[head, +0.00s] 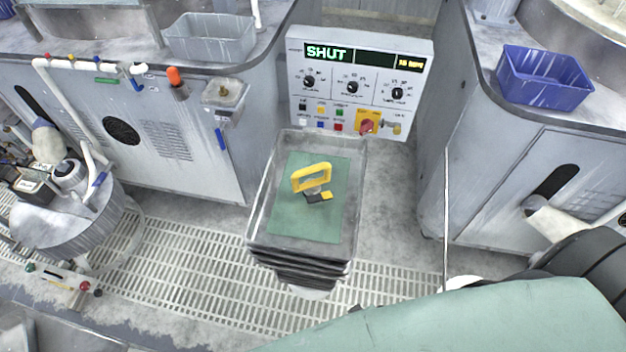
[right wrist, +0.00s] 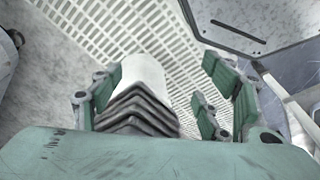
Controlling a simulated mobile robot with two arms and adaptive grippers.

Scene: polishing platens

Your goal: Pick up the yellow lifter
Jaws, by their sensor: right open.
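The yellow lifter (head: 312,178) has a yellow loop handle on a small dark base with a yellow tab. It stands on a green mat (head: 327,222) in a grey tray (head: 358,190) in the middle of the head view. The lifter does not show in the right wrist view. My right gripper (right wrist: 165,92) is open, its green fingers spread apart and holding nothing. Dark stacked folds (right wrist: 140,112) with a pale part show between and beyond the fingers. In the head view its fingers are out of sight. My left gripper is in neither view.
Dark folds (head: 300,268) lie under the tray, above a slatted floor (head: 195,265). Behind it stands a control panel (head: 355,75) reading SHUT. Grey cabinets flank the tray. A blue bin (head: 545,80) sits right, a grey bin (head: 210,40) left.

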